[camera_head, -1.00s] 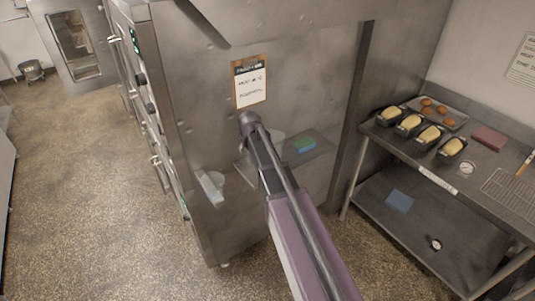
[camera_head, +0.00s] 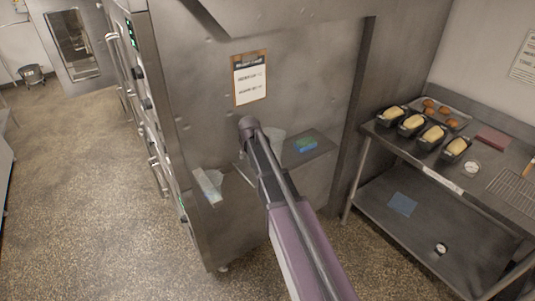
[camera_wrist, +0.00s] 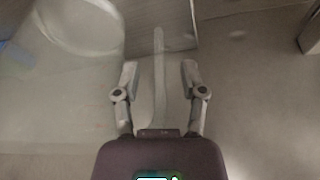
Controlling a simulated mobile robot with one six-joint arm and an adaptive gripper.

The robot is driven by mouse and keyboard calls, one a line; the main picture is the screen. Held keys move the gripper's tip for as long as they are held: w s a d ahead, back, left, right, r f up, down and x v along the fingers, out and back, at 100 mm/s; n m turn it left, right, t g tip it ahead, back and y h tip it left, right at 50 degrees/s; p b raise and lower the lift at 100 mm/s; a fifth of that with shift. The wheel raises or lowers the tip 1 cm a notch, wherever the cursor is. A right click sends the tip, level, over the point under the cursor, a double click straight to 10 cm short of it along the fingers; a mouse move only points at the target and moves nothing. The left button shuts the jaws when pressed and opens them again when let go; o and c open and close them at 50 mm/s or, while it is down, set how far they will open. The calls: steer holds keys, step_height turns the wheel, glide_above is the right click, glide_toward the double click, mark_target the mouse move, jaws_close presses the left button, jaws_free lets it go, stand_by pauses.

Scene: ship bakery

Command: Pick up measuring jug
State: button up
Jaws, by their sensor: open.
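The measuring jug (camera_head: 276,143) is a pale, see-through vessel on a small metal shelf on the side of the steel cabinet, partly hidden behind my arm. In the wrist view its round rim (camera_wrist: 82,50) is at the upper left. Its long pale handle (camera_wrist: 158,95) runs upright in the picture between my fingers. My gripper (camera_wrist: 159,76) is open, with one finger on each side of the handle and visible gaps to both. I cannot tell the depth between fingers and handle. In the head view my arm hides the gripper.
A green and blue sponge-like block (camera_head: 305,146) lies on the shelf (camera_head: 322,141) right of the jug. A notice (camera_head: 250,84) hangs above. A steel table (camera_head: 437,177) with loaf tins stands at the right.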

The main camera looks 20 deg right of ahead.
stand_by(0.4)
jaws_close()
steer(key=shift+r+p, duration=0.4)
stand_by(0.4)
steer(key=shift+r+p, duration=1.4)
steer(key=shift+p, duration=0.05)
steer(key=s+d+r+p, duration=0.1)
steer(key=s+d, duration=0.1)
steer(key=s, duration=1.3)
steer(key=shift+s+r, duration=0.2)
steer(key=shift+s, duration=0.25)
